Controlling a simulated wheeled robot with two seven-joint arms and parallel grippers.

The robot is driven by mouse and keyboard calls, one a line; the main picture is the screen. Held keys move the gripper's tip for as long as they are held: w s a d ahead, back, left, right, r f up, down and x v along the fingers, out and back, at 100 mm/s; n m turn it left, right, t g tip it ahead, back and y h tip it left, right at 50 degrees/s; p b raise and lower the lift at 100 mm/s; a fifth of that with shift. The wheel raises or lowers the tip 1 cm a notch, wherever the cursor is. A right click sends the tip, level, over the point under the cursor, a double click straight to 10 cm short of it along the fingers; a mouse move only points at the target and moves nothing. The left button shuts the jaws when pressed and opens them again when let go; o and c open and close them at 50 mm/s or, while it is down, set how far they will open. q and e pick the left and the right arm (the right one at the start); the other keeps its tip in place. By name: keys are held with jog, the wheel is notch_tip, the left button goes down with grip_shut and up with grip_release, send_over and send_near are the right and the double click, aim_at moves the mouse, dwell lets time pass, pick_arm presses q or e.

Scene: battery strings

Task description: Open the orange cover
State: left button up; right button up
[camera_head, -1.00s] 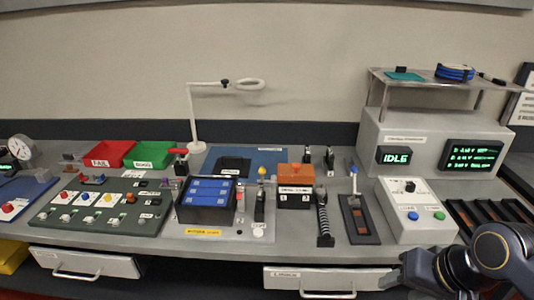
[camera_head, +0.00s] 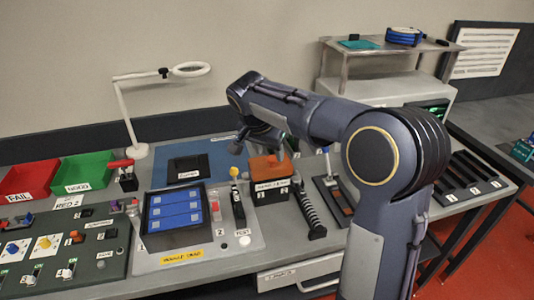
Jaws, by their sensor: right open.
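The orange cover (camera_head: 268,167) sits on top of a black box (camera_head: 270,190) with a white label, right of centre on the bench. It looks closed and level. My right arm reaches in from the lower right and bends down over the bench. My right gripper (camera_head: 259,147) hangs just above and behind the orange cover, with its fingers apart and nothing between them. Part of the gripper is hidden by its own wrist, and I cannot tell whether it touches the cover. My left gripper is out of view.
A blue-celled battery tray (camera_head: 148,218) and a lever with a yellow knob (camera_head: 236,200) stand left of the box. A coiled black spring part (camera_head: 308,212) stands to its right. A ring lamp (camera_head: 135,115) rises behind.

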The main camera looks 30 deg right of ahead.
jog(key=shift+x, duration=1.15)
jog(key=shift+c, duration=0.2)
jog(key=shift+d, duration=0.1)
grip_shut()
